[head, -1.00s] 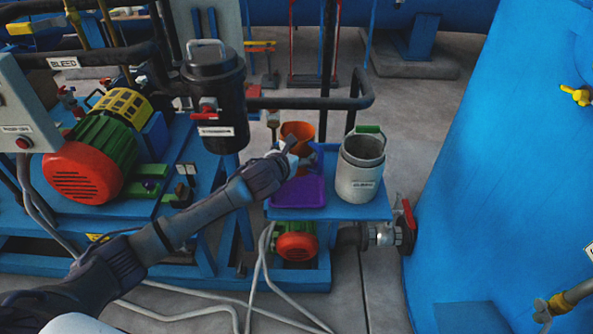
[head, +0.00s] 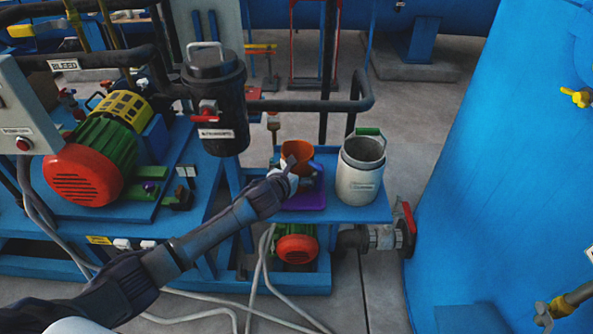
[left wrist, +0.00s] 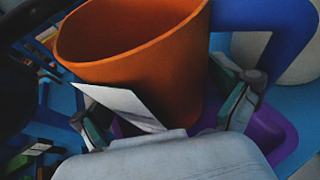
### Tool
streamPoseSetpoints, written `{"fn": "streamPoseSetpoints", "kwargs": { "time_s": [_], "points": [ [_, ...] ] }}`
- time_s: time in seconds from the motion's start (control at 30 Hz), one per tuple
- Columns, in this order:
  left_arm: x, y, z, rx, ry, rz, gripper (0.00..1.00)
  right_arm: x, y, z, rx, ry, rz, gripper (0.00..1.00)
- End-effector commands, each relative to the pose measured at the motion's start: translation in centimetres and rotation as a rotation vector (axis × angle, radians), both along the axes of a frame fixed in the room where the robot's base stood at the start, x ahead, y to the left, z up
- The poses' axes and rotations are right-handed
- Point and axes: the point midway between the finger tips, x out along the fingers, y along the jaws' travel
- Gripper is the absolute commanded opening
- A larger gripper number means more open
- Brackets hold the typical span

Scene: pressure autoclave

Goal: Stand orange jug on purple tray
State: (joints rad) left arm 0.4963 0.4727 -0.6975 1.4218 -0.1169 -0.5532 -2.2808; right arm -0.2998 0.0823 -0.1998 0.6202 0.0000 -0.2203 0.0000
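The orange jug (head: 297,152), with a blue handle and a pale label, stands roughly upright over the purple tray (head: 305,201). In the left wrist view the jug (left wrist: 135,45) fills the upper middle, with the purple tray (left wrist: 268,138) behind its lower part. My left gripper (head: 290,171) is at the near side of the jug. Its fingers (left wrist: 168,115) are spread on either side of the lower jug, with a visible gap at the right finger. The jug's base is mostly hidden by the gripper. My right gripper is in no view.
A grey-white canister (head: 358,184) with a green handle stands right of the tray on the blue shelf (head: 345,212). A black cylinder (head: 218,115) and a horizontal pipe (head: 305,104) are behind and left. A large blue tank stands at the right.

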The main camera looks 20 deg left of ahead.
Motion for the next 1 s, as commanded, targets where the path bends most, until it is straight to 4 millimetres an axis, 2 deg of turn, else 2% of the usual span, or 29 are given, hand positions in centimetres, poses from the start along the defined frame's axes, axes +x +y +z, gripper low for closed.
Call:
{"fn": "streamPoseSetpoints", "kwargs": {
  "time_s": [0.37,0.47,0.8,1.0],
  "points": [
    [-0.5,0.1,0.5,0.0,0.0,0.0,1.0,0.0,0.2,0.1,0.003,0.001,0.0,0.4],
    [-1.7,0.3,1.0,0.003,-0.001,-0.001,1.0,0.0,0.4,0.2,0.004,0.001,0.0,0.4],
    [-8.0,0.9,3.5,0.003,0.0,-0.001,1.0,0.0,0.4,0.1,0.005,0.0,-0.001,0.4],
    [-10.4,1.2,4.5,0.001,0.0,0.001,1.0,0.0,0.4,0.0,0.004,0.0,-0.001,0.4]
  ]
}}
